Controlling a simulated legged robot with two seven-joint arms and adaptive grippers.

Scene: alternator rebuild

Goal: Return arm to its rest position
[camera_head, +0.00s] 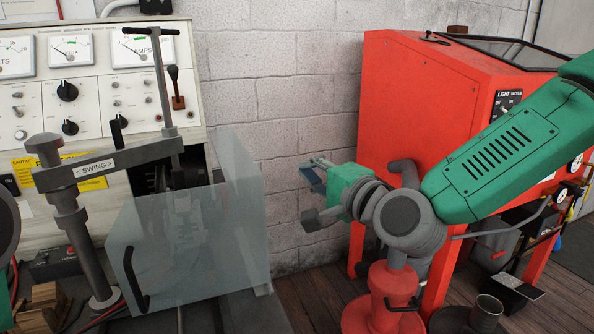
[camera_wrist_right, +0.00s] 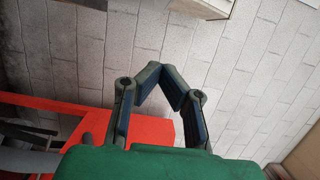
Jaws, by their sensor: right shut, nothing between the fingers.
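My right arm (camera_head: 500,150) is green and comes in from the right edge in the head view. It bends at a grey wrist joint and ends in my right gripper (camera_head: 312,192), which hangs in the air between the test bench and the red cabinet. In the right wrist view the two fingers of the right gripper (camera_wrist_right: 162,76) come together at their tips, shut and empty, with the brick wall and part of the red cabinet behind them. My left gripper is not in view.
A test bench (camera_head: 95,110) with gauges and knobs stands at left, with a swing arm (camera_head: 120,165) and a clear guard (camera_head: 185,245) with a black handle. A red cabinet (camera_head: 400,100) stands behind my right arm. A red jack-like stand (camera_head: 383,300) is below the wrist.

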